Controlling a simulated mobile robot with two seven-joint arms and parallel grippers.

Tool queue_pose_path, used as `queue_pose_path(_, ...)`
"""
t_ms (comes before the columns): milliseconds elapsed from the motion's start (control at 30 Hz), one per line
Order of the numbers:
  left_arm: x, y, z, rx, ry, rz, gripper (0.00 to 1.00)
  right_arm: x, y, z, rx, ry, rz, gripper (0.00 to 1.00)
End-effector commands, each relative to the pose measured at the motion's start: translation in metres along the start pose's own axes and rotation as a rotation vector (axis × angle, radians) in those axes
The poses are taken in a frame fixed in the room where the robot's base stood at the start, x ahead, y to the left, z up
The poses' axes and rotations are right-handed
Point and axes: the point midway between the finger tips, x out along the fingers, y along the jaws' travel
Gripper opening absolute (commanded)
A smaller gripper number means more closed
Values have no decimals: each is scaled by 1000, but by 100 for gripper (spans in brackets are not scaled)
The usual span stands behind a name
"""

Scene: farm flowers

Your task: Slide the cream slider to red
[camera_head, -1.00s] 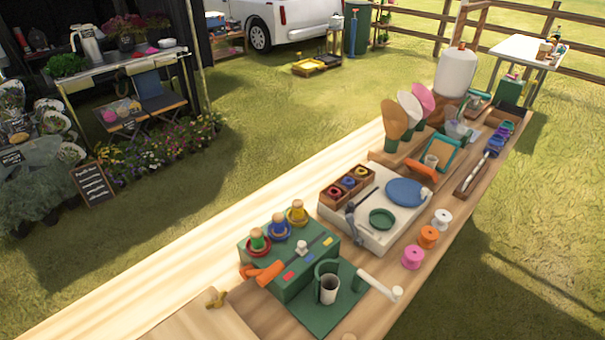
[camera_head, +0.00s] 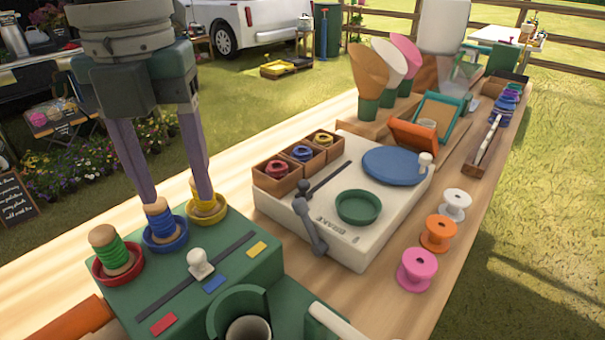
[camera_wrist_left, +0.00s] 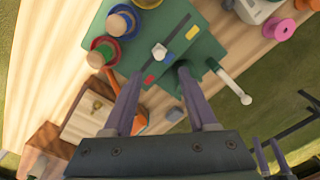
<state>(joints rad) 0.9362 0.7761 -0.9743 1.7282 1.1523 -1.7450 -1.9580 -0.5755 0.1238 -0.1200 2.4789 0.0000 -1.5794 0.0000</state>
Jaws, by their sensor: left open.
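The cream slider (camera_head: 200,263) is a small knob in the dark slot on top of the green box (camera_head: 235,262). It stands beside the blue mark (camera_head: 214,284), between the red mark (camera_head: 163,324) and the yellow mark (camera_head: 257,249). My left gripper (camera_head: 180,196) is open and empty, pointing down. Its fingertips overlap the blue and yellow spools behind the slider in the head view. In the left wrist view the slider (camera_wrist_left: 159,52) shows just beyond the gap between the fingertips (camera_wrist_left: 159,76), apart from them. Two purple fingers (camera_wrist_left: 272,156) at that view's lower right look like my right gripper; their opening is unclear.
Green (camera_head: 108,250), blue (camera_head: 160,224) and yellow (camera_head: 205,201) spools stand in dishes along the box's back edge. An orange-handled thing (camera_head: 65,322) lies at its left. A white board (camera_head: 345,228) with a green dish stands beyond, with loose spools (camera_head: 438,233) at its right.

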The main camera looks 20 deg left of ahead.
Motion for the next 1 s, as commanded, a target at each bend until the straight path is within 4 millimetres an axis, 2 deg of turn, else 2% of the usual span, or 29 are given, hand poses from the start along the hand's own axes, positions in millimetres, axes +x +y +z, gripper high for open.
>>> queue_pose_path(167, 18, 2, 0, 11, 4, 5, 58, 2, 0, 2, 0, -3, 0, 67)
queue_pose_path(400, 65, 1, 0, 11, 3, 4, 58, 8, -1, 5, 0, -6, -1, 67)
queue_pose_path(600, 91, 1, 0, 11, 1, 2, 58, 11, -1, 6, 0, -6, -1, 67)
queue_pose_path(967, 97, 1, 1, 11, -1, 1, 58, 11, -2, 6, 4, -5, -4, 67)
queue_pose_path(1000, 97, 1, 1, 11, -1, 1, 55, 11, -2, 6, 5, -5, -5, 67)
